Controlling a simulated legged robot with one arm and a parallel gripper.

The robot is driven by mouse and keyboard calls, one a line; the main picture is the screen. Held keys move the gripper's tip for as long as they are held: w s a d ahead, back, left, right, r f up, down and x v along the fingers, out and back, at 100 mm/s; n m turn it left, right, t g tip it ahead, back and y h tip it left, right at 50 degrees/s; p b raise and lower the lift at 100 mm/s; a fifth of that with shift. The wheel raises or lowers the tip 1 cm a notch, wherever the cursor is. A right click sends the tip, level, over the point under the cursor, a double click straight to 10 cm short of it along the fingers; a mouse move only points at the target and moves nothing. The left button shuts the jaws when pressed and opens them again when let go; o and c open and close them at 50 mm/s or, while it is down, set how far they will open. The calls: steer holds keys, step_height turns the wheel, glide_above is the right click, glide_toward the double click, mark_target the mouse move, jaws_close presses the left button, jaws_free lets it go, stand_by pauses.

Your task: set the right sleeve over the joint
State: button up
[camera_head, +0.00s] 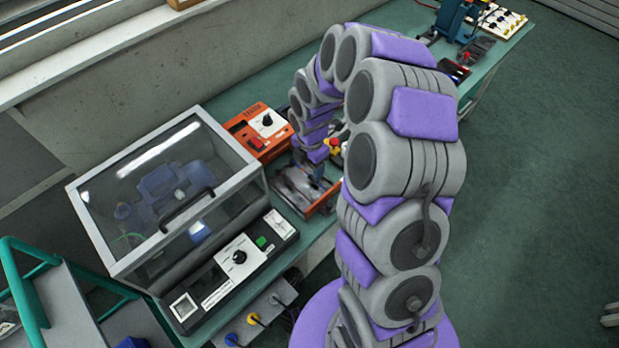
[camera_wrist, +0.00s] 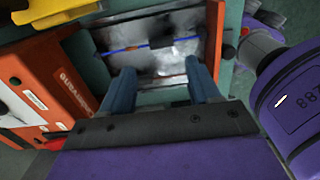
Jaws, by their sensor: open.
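In the wrist view a blue wire (camera_wrist: 122,50) runs across a grey metal tray (camera_wrist: 150,66) with an orange rim. A dark sleeve-like piece (camera_wrist: 161,42) sits around the middle of the wire. I cannot tell whether it is the right sleeve, and no bare joint can be made out. My gripper (camera_wrist: 161,82) is open and empty, its two blue fingers pointing at the tray, apart from the wire. In the head view the tray (camera_head: 325,209) lies below my arm's end, which hides part of it.
An orange instrument (camera_wrist: 62,75) stands left of the tray and also shows in the head view (camera_head: 250,128). A clear-lidded case (camera_head: 150,195) with a control panel stands nearer on the green bench. More tools (camera_head: 475,50) lie at the far end.

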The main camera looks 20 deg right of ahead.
mark_target(312, 179)
steer(key=f, duration=0.2)
steer(key=d+f+b, duration=0.1)
steer(key=f, duration=0.2)
steer(key=shift+d+f, duration=0.1)
steer(key=shift+f, duration=0.05)
steer(key=shift+a+f, duration=0.2)
steer(key=shift+f, duration=0.1)
steer(key=shift+a, duration=0.3)
steer(key=shift+d, duration=0.35)
steer(key=c, duration=0.6)
jaws_close()
steer(key=shift+a, duration=0.1)
